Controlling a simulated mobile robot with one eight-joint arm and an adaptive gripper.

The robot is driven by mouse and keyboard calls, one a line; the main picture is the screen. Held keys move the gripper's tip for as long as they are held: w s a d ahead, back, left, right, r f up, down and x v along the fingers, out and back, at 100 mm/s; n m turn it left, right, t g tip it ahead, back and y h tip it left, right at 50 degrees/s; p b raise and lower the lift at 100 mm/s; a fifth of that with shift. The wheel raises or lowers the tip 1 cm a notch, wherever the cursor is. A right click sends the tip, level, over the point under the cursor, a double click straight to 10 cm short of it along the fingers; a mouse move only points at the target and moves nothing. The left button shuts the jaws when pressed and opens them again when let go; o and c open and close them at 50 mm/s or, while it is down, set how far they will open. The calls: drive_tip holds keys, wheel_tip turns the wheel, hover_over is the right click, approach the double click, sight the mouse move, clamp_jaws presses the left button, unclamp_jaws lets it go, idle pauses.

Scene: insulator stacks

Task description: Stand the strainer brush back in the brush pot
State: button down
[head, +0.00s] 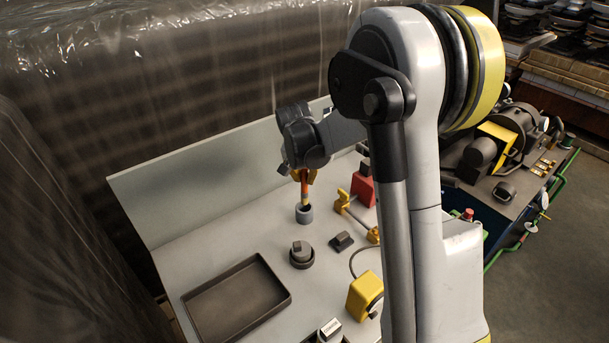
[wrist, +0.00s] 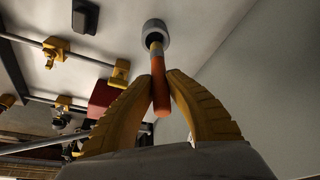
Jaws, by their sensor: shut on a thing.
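The strainer brush has an orange handle (head: 304,187) and points down in the head view; it also shows in the wrist view (wrist: 159,88). My gripper (head: 304,175) is shut on the handle, with its yellow fingers (wrist: 164,76) on either side of it in the wrist view. The brush pot (head: 304,216) is a small grey cup on the bench, directly below my gripper; its round rim (wrist: 163,30) shows in the wrist view. The lower end of the brush reaches the pot's mouth and looks to be inside it. The bristles are hidden, and I cannot tell how deep it sits.
A red block (head: 363,190) and a yellow-ended rod fixture (head: 344,204) stand right of the pot. A dark round part (head: 301,256), a small dark block (head: 341,241) and a black tray (head: 285,300) lie nearer. A grey back panel (head: 180,180) borders the bench.

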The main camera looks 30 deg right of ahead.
drive_tip(key=shift+f+b, duration=1.8)
drive_tip(key=shift+f, duration=0.8)
drive_tip(key=c, duration=1.4)
unclamp_jaws()
drive_tip(key=shift+r, duration=0.1)
drive_tip(key=v, duration=1.2)
